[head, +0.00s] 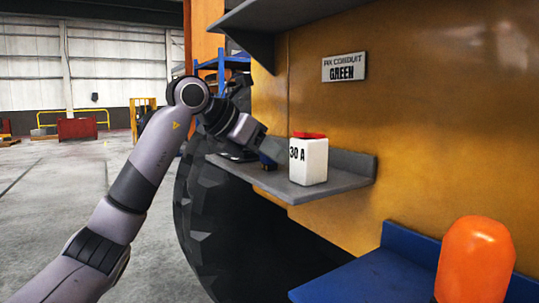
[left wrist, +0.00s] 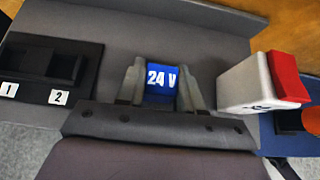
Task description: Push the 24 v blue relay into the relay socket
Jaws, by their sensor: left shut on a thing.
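The blue relay (left wrist: 161,77), marked "24 V", is between the two fingers of my left gripper (left wrist: 160,88) in the left wrist view. The fingers are shut on its sides. In the head view the left gripper (head: 269,149) is low over the grey shelf, just left of the white block, and the relay shows as a small dark blue patch. I cannot tell whether it touches the shelf. A black block with recesses and labels "1" and "2" (left wrist: 48,66), which looks like the relay socket, lies left of the gripper, apart from the relay. My right gripper is out of view.
A white block marked "30 A" with a red top (head: 308,161) stands close right of the gripper. The grey shelf (head: 335,183) is on a yellow wall with a "GREEN" sign (head: 344,67). A lower blue shelf (head: 375,277) bears an orange rounded object (head: 474,262).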

